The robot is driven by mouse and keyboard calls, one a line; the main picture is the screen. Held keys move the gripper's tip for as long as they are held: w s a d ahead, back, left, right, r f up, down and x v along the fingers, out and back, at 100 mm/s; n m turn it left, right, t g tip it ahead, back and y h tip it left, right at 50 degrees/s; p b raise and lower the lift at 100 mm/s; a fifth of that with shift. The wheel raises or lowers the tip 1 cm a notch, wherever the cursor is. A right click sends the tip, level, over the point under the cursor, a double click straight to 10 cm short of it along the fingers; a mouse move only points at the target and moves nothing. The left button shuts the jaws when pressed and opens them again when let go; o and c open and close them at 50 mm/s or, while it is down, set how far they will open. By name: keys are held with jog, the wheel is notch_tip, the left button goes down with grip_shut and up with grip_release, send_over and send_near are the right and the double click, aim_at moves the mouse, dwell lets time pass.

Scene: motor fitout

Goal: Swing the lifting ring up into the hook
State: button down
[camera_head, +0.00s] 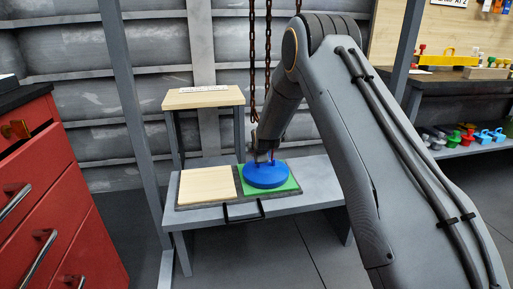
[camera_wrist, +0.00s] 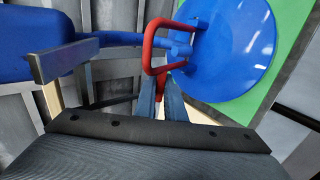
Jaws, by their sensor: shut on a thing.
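The red lifting ring (camera_wrist: 152,48) is joined to the blue disc (camera_wrist: 235,50) by a small blue lug in the wrist view. My gripper (camera_wrist: 162,88) is shut on the ring at its end nearest the camera. In the head view the blue disc (camera_head: 266,177) lies on a green square, and my gripper (camera_head: 264,156) is just above it. The ring is too small there to judge its tilt. Rusty chains (camera_head: 252,60) hang above, partly behind my arm. A rusty hook-like end (camera_head: 254,114) shows low on the left chain, close to my wrist.
The dark tray on the grey bench (camera_head: 210,216) also holds a bare wooden square (camera_head: 207,186). A small wood-topped stand (camera_head: 204,98) is behind. Red drawers (camera_head: 55,190) stand at left, and a shelf with coloured parts (camera_head: 470,137) at right. Open floor lies in front.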

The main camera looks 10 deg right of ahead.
jog(key=shift+a, duration=0.1)
dwell(0.3)
jog(key=c, duration=1.9)
grip_release()
jog(key=shift+o, duration=0.2)
jog(key=shift+w, duration=0.1)
jog(key=shift+d, duration=0.2)
jog(key=shift+r, duration=0.1)
jog(key=p+v, duration=0.2)
jog(key=v, duration=0.5)
jog(key=shift+s+r, duration=0.3)
jog(key=shift+c, duration=0.4)
